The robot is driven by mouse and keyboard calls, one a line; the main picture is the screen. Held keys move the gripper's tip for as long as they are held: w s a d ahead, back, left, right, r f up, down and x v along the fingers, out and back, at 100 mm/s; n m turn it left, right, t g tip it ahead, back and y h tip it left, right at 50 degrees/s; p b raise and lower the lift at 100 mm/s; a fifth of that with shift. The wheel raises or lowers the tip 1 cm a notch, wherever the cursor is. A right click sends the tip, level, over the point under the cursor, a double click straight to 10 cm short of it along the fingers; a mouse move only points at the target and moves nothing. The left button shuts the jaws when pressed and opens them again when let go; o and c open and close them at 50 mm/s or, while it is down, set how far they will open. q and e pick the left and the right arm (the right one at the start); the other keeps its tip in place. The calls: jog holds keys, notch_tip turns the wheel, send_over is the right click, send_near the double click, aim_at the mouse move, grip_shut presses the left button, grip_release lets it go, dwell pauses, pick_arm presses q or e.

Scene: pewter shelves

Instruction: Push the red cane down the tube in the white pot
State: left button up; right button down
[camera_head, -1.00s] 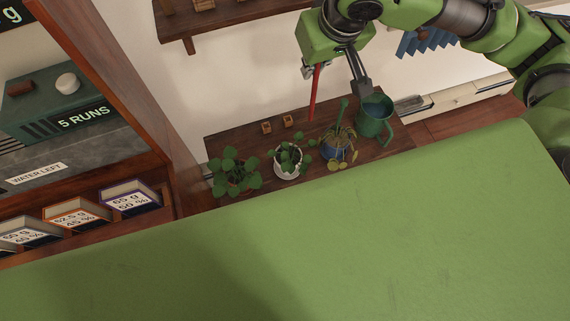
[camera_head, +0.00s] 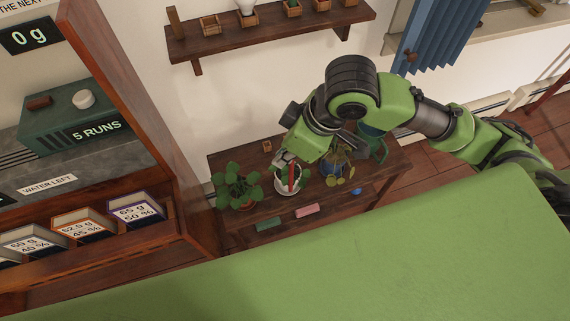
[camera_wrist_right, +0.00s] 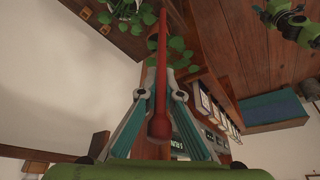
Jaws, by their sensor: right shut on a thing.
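The white pot (camera_head: 284,191) with a leafy plant stands on the low wooden bench in the head view. My right gripper (camera_head: 287,160) is above it, pointing down, and is shut on the red cane (camera_head: 292,177). The cane's lower part overlaps the pot and leaves; I cannot tell whether its tip is inside the tube, which I cannot make out. In the right wrist view the red cane (camera_wrist_right: 162,60) runs lengthwise between the fingers of my right gripper (camera_wrist_right: 159,94), its knobbed end close to the camera. My left gripper is not in view.
A leafy plant (camera_head: 237,186) stands left of the white pot. A wall shelf (camera_head: 275,33) is above. The large green surface (camera_head: 380,260) fills the foreground.

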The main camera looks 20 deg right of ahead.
jog(key=w+d+f+p, duration=0.1)
jog(key=w+d+f, duration=0.2)
jog(key=w+f, duration=1)
jog(key=shift+w, duration=0.25)
jog(key=shift+f, duration=0.25)
jog(key=c, duration=2.2)
grip_release()
jog(key=shift+c, duration=0.2)
jog(key=v, duration=1.2)
jog(key=shift+r, duration=0.2)
